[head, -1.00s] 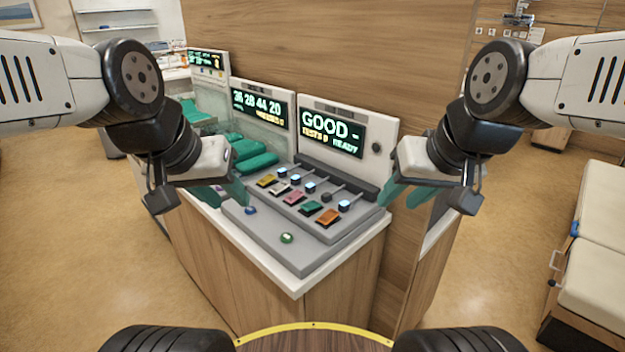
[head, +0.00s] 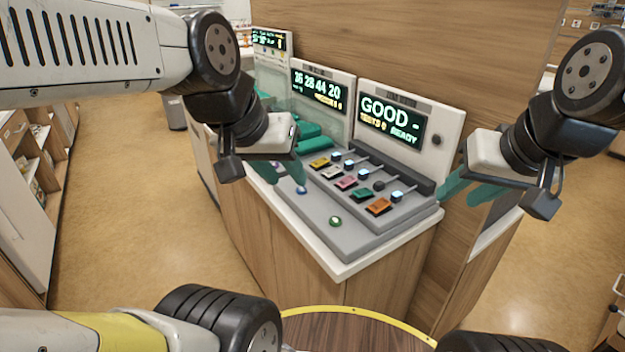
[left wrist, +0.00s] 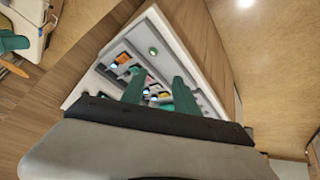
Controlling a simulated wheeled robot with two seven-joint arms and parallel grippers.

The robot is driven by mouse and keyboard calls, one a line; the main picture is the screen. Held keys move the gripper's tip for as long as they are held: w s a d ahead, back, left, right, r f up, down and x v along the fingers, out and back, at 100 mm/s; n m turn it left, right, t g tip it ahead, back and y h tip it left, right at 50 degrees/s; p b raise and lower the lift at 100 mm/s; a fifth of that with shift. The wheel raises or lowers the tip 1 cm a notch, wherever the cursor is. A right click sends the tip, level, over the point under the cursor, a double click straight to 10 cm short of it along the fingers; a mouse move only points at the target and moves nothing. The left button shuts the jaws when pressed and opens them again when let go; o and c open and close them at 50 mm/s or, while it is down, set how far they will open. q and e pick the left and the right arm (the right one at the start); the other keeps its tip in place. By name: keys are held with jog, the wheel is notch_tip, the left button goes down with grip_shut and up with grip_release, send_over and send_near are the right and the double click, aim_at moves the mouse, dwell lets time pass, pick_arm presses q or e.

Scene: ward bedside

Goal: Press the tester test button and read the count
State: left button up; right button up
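The tester is a grey panel (head: 350,236) on a white-topped wooden cabinet, with a display (head: 392,120) behind it reading "GOOD -", "TESTS 0" and "READY". A green round button (head: 335,221) sits on its front part; it also shows in the left wrist view (left wrist: 153,51). A blue round button (head: 301,191) lies further left. I cannot read which is the test button. My left gripper (head: 284,172) is above the panel's left side, near the blue button; its teal fingers stand apart and empty in the left wrist view (left wrist: 158,92). My right gripper (head: 468,190) is open and empty beside the panel's right end.
Several coloured switches (head: 345,183) and small levers line the panel's back. A second display (head: 318,88) reads "26 28 44 20", with green pads (head: 313,146) before it. The wooden wall (head: 440,50) stands behind. Floor (head: 150,200) is clear at left.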

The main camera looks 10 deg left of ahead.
pick_arm(q)
grip_shut()
dwell(1.6)
